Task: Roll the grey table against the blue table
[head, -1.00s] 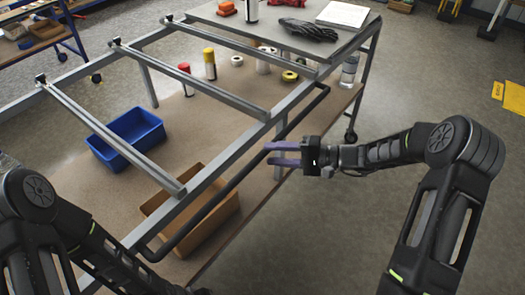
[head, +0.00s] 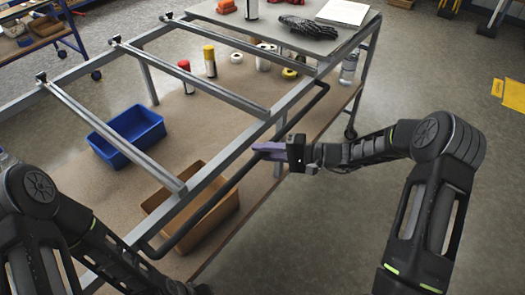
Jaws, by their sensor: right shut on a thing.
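The grey table (head: 264,127) is a metal frame with cross rails, a grey top panel at its far end and a brown lower shelf. A black handle bar (head: 300,117) runs along its near right side. My right gripper (head: 269,150) is shut on this bar about midway along it; its fingers partly hide the bar there. The blue table (head: 67,48) stands at the upper left, with blue legs on casters and cut off by the picture edge. A strip of floor shows between the two tables.
On the lower shelf are a blue bin (head: 128,137), a brown box (head: 215,215), spray cans and tape rolls. Black gloves (head: 308,27) and a white sheet (head: 342,12) lie on the top panel.

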